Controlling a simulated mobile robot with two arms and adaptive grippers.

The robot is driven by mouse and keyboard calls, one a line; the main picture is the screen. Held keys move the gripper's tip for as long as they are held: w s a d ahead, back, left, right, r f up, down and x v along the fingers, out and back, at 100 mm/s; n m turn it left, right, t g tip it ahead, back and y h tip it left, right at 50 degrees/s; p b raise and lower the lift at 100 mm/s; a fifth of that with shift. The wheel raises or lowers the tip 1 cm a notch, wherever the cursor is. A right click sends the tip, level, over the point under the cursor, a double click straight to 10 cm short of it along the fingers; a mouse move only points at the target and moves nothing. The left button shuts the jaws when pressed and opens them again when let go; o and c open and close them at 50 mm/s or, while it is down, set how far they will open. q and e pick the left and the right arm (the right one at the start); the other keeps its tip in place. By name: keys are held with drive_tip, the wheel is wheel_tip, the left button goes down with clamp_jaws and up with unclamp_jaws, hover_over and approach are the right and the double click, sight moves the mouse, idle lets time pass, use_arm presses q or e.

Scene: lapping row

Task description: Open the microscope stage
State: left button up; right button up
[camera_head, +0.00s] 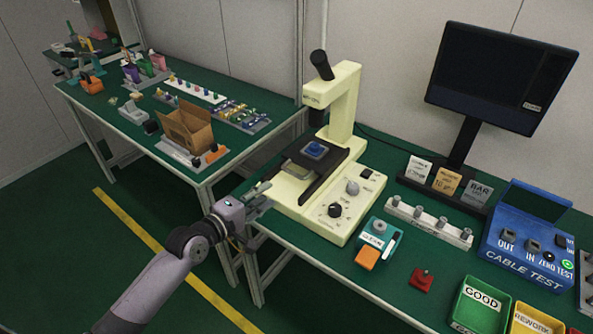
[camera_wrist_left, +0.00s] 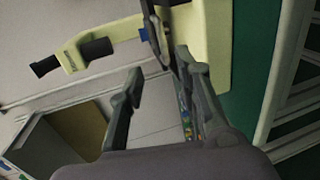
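The cream microscope (camera_head: 343,105) stands on the green bench, with a black eyepiece at its top and knobs on its base. Its dark stage (camera_head: 325,163) carries a blue part (camera_head: 314,149) on a grey plate. In the left wrist view, the microscope (camera_wrist_left: 212,45) lies sideways, and the dark stage edge (camera_wrist_left: 153,25) shows beyond my fingertips. My left gripper (camera_head: 264,190) is at the left side of the microscope base, just left of the stage. In the left wrist view my left gripper (camera_wrist_left: 160,62) has its fingers apart with nothing between them. Contact with the stage cannot be told. My right gripper is out of view.
Right of the microscope are a teal box (camera_head: 378,236), a red block (camera_head: 421,280), a connector strip (camera_head: 430,222), the blue cable tester (camera_head: 527,245) and a green bin (camera_head: 480,305). A monitor (camera_head: 500,75) stands behind. Another bench with a cardboard box (camera_head: 187,128) is at left.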

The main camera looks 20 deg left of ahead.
use_arm(q)
approach(294, 172)
drive_tip(key=x, duration=0.9)
drive_tip(key=shift+w+d+f+b, duration=0.1)
drive_tip(key=shift+f+b, duration=0.3)
drive_tip(key=shift+w+d+f, duration=0.1)
drive_tip(key=shift+w, duration=0.25)
drive_tip(key=c, duration=0.7)
clamp_jaws()
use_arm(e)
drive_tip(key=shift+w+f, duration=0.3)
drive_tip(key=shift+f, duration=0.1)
